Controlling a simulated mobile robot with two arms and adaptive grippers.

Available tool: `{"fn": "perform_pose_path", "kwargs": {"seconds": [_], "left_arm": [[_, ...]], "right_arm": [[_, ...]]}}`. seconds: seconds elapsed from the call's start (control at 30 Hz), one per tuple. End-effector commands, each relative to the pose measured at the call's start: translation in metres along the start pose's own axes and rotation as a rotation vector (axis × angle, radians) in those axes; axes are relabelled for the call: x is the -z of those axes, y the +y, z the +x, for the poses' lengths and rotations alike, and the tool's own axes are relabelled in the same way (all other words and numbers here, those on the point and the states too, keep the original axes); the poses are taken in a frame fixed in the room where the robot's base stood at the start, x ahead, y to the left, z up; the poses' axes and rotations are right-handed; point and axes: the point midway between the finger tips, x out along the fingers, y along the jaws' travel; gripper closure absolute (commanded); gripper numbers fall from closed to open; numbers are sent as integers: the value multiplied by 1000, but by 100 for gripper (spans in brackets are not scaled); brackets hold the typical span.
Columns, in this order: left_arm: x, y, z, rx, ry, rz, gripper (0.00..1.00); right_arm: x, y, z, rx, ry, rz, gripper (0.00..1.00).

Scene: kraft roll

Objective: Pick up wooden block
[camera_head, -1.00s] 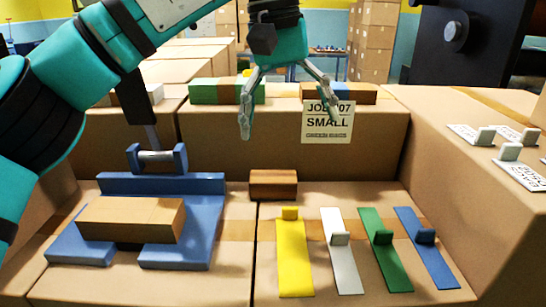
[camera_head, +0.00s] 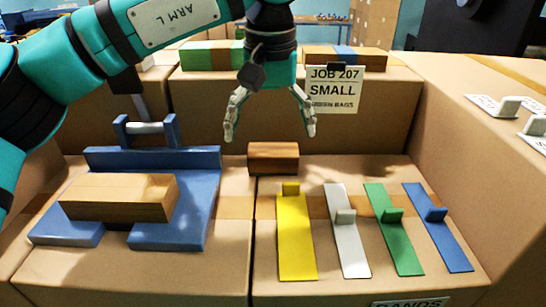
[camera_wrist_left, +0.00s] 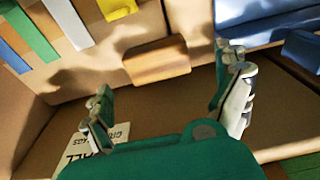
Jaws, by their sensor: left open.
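A small dark brown wooden block (camera_head: 273,158) lies on the cardboard surface at the middle of the head view, near the back wall of boxes. It also shows in the left wrist view (camera_wrist_left: 157,62). A larger, lighter wooden block (camera_head: 119,197) rests on the blue fixture (camera_head: 205,187) at the left. My left gripper (camera_head: 270,135) is open and empty, with its fingers pointing down above and around the small block's position in the head view. In the left wrist view the fingers (camera_wrist_left: 170,110) are apart, with the small block beyond them. My right gripper is not in view.
Yellow (camera_head: 296,240), white (camera_head: 347,235), green (camera_head: 394,235) and blue (camera_head: 437,230) strips with tabs lie at the right front. A JOB 207 SMALL sign (camera_head: 333,90) hangs on the back box. A tall box (camera_head: 480,150) bounds the right side.

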Motion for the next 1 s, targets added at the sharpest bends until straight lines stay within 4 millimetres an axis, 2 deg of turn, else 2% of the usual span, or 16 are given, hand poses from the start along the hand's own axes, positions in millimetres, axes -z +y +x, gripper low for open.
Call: {"fn": "perform_pose_path", "kwargs": {"seconds": [0.17, 0.4, 0.7, 1.0], "left_arm": [[2, 1, 14, 2, -2, 0, 0], [4, 3, 48, 0, -1, 0, 0], [4, 4, 54, -1, 1, 0, 0], [4, 4, 54, -1, 0, 0, 38]], "right_arm": [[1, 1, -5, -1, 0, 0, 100], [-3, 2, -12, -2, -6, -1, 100], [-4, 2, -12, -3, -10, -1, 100], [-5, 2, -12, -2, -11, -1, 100]]}}
